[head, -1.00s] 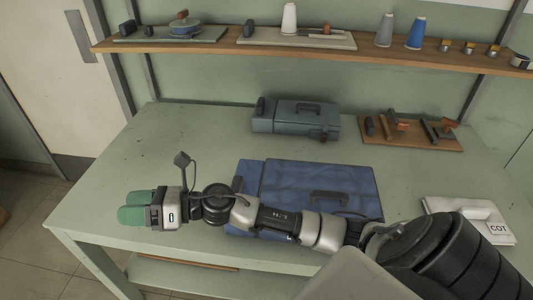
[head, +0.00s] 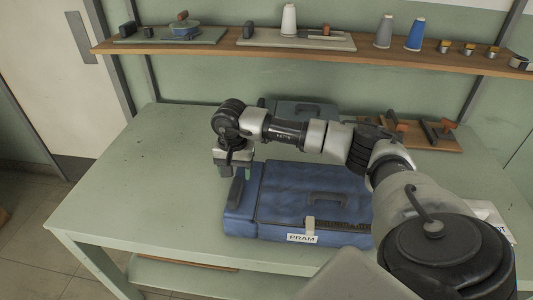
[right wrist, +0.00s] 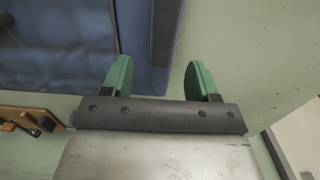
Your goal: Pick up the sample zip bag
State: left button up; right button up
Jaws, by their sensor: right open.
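A blue zip bag (head: 275,202) with a dark handle and a tag reading PRAM (head: 301,238) lies on the table; my right arm passes over its back and right side. A grey-blue case (head: 285,104) stands behind it, partly hidden by my arm. I cannot tell from the labels which is the sample. My right gripper (head: 237,173) points down, open and empty, near the blue bag's back left corner. In the right wrist view, its green fingers (right wrist: 160,82) straddle the edge of the blue bag (right wrist: 60,45), one over the bag, one over bare table. My left gripper is out of view.
A white item (head: 490,215) lies at the right, mostly behind my arm. A wooden board (head: 450,141) with tools is at the back right. A shelf (head: 230,46) with spools and small items runs along the wall. The table's left side is clear.

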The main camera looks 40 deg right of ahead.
aim_at(237, 179)
jog(key=shift+w+d+f+p, duration=0.1)
jog(key=shift+f+p, duration=0.3)
jog(key=shift+f, duration=1.1)
jog(key=shift+w+f+p, duration=0.1)
jog(key=shift+f+p, duration=0.25)
jog(key=shift+f, duration=1.15)
grip_shut()
